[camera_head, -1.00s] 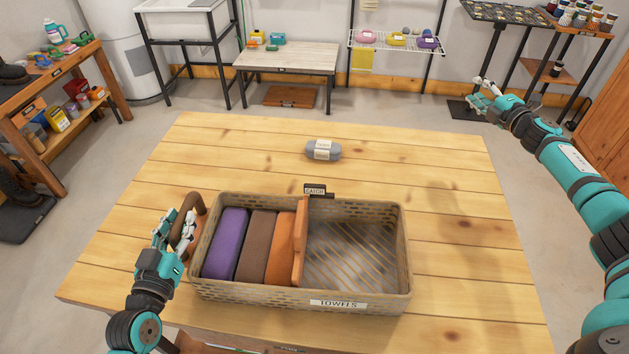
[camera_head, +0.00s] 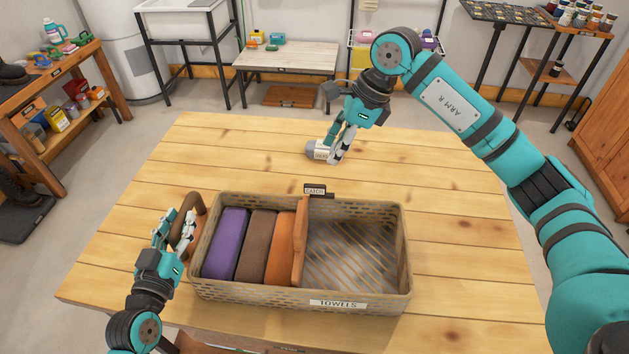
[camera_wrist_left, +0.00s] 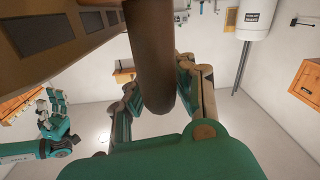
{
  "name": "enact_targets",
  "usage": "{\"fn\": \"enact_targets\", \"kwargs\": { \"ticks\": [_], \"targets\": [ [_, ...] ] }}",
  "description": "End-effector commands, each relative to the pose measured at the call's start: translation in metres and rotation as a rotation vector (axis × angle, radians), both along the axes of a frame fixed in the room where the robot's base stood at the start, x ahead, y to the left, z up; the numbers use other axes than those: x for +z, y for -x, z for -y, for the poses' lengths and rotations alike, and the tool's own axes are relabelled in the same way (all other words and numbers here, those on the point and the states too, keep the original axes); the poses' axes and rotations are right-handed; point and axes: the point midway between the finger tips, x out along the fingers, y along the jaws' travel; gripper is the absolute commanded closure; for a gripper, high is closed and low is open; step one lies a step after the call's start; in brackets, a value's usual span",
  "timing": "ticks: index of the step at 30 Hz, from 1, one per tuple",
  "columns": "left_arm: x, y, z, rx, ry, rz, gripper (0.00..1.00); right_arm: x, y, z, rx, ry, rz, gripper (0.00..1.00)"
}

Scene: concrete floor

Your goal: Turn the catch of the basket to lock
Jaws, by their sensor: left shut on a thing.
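The woven basket (camera_head: 250,294) with a "TOWELS" label stands on the wooden table. A small dark tag (camera_head: 315,190) with small lettering stands at its far rim, by an upright orange-brown board (camera_head: 299,245) inside. I cannot make out which part is the catch.
Purple (camera_head: 225,243), brown (camera_head: 256,245) and orange (camera_head: 281,247) folded towels stand in the basket's left part. Its right part (camera_head: 350,255) is empty. The table (camera_head: 460,220) is clear on the right. My right arm crosses above its right side.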

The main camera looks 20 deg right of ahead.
Motion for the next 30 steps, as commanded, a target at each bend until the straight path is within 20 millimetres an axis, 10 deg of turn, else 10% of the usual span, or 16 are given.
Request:
{"fn": "enact_targets", "kwargs": {
  "ticks": [18, 30],
  "targets": [
    [-0.001, 0.000, -0.001, 0.001, -0.002, -0.003, 1.00, -0.097, -0.012, -0.038, -0.001, -0.002, -0.005, 0.63],
    [-0.001, 0.000, -0.001, 0.002, -0.002, -0.002, 1.00, -0.108, -0.015, -0.042, -0.002, -0.001, -0.003, 0.63]
  ]
}}
